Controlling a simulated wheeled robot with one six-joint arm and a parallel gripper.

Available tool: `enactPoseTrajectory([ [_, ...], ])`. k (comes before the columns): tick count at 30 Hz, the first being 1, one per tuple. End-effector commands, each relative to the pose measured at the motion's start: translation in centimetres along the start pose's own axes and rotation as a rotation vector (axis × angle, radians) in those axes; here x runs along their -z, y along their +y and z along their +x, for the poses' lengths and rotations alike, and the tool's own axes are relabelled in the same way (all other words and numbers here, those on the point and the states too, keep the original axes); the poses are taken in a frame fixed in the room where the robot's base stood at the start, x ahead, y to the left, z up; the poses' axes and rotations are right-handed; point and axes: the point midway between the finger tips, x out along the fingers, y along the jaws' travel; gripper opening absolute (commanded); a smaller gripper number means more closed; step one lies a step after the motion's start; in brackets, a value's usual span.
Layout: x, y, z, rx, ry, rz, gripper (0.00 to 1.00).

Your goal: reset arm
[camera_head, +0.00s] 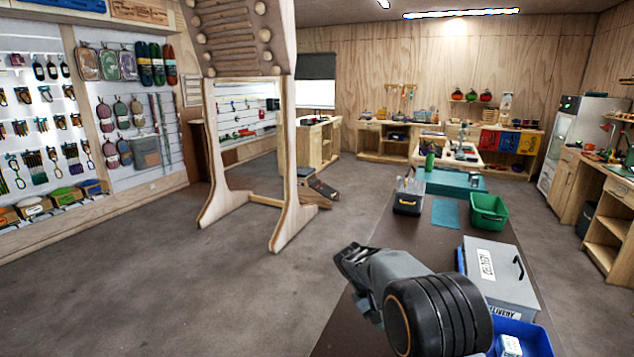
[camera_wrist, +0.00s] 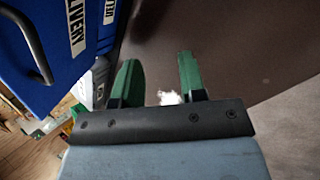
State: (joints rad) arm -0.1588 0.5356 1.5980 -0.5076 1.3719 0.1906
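My arm (camera_head: 400,295) reaches over the dark table in the head view, bent, with its black rounded joint near the camera. In the wrist view my gripper (camera_wrist: 158,65) shows two green fingers standing apart with a clear gap. No held object is plain between them. A small white patch shows low between the fingers, and I cannot tell what it is. In the head view the gripper's fingers cannot be made out.
The long dark table (camera_head: 405,245) carries a grey delivery box (camera_head: 490,282), a blue bin (camera_head: 540,345), a green bin (camera_head: 488,210) and a black caddy (camera_head: 407,203). A blue delivery surface (camera_wrist: 35,70) is close left in the wrist view. Open floor (camera_head: 200,280) lies left.

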Motion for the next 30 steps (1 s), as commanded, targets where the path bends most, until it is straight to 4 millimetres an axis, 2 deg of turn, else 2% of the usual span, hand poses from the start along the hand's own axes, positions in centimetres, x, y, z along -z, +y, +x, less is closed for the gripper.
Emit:
enactPoseTrajectory([
  [1,-1.7,-0.1,-0.4,0.058,0.039,-0.007,0.38],
  [9,-9.9,-1.9,-1.8,0.318,0.257,0.018,0.38],
  [18,-17.8,-3.0,-2.4,0.479,0.468,0.145,0.38],
  [24,-21.1,-2.8,-2.6,0.505,0.55,0.211,0.38],
  [30,-22.3,-1.5,-3.8,0.496,0.627,0.248,0.38],
])
